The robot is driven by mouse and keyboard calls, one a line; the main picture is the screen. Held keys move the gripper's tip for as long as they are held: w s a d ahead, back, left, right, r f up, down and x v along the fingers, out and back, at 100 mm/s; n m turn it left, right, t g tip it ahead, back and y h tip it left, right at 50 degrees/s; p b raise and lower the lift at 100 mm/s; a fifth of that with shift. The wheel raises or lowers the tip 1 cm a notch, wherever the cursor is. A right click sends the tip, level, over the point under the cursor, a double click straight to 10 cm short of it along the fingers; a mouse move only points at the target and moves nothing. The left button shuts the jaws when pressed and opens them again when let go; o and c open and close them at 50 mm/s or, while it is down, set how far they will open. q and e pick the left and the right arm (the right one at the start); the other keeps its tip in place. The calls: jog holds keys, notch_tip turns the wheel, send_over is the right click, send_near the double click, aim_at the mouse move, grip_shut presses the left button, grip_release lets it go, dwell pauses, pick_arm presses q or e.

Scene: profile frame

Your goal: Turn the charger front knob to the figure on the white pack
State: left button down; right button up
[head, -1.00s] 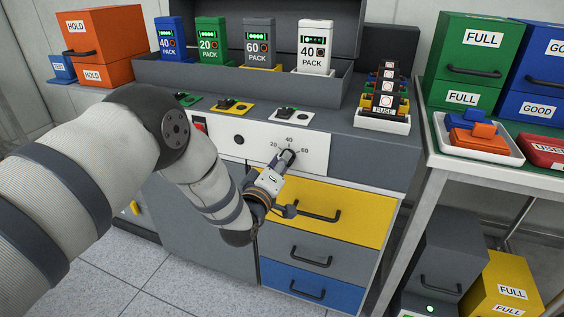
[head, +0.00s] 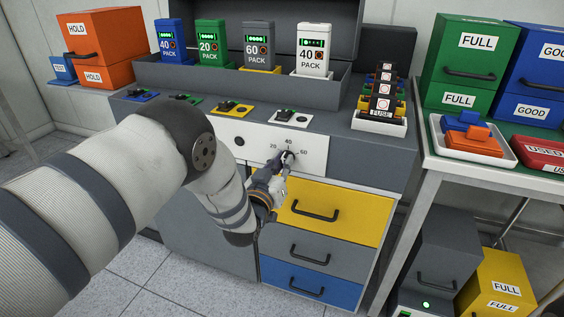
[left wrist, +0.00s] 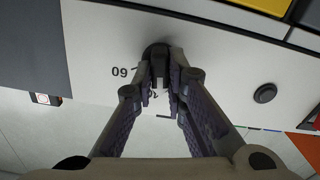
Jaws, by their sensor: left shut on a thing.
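The white pack (head: 314,59) stands upright at the right end of the pack row and reads 40. The charger's white front panel (head: 258,148) carries a dial marked 20, 40 and 60, with 40 at the top. My left gripper (head: 287,158) is shut on the dark front knob, which is mostly hidden by the fingers in the head view. In the left wrist view the knob (left wrist: 158,54) sits between the fingertips (left wrist: 160,76), with the 60 mark beside it. The fingers cover part of the dial; I cannot tell exactly where the knob points. My right gripper is out of view.
Blue, green and grey packs (head: 257,45) stand left of the white one. A second round black button (head: 239,141) is on the panel. Yellow, grey and blue drawers (head: 331,213) lie below the panel. A metal-legged table (head: 446,164) stands at right.

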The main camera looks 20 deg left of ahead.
pick_arm(q)
jog(key=shift+m, duration=1.1)
jog(key=c, duration=1.6)
grip_release()
jog(key=s, duration=1.2)
jog(key=shift+a, duration=0.2)
